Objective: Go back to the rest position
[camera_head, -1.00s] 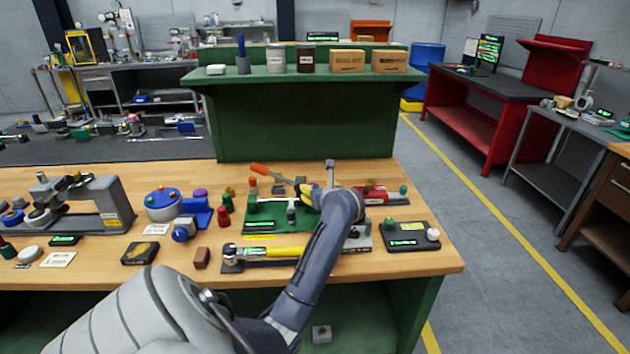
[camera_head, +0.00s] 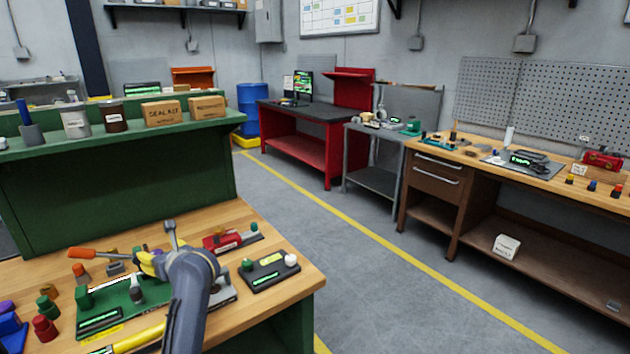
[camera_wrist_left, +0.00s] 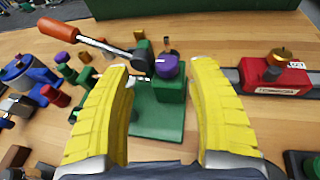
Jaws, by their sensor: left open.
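My left gripper (camera_head: 148,262) is over the green-edged workbench, with its arm coming up from the bottom of the head view. In the left wrist view its two yellow fingers (camera_wrist_left: 160,75) are spread wide with a gap between them. A green block with a purple knob (camera_wrist_left: 168,88) shows beyond and between the fingers, and nothing is clamped. The green fixture board (camera_head: 115,305) lies left of the gripper in the head view, partly hidden by the arm. My right gripper is in neither view.
An orange-handled tool (camera_head: 90,254) lies near the gripper, and a red device (camera_head: 225,240) sits beyond it. A black pad (camera_head: 268,273) lies near the bench's right edge. A green shelf (camera_head: 110,185) stands behind. The floor to the right is clear.

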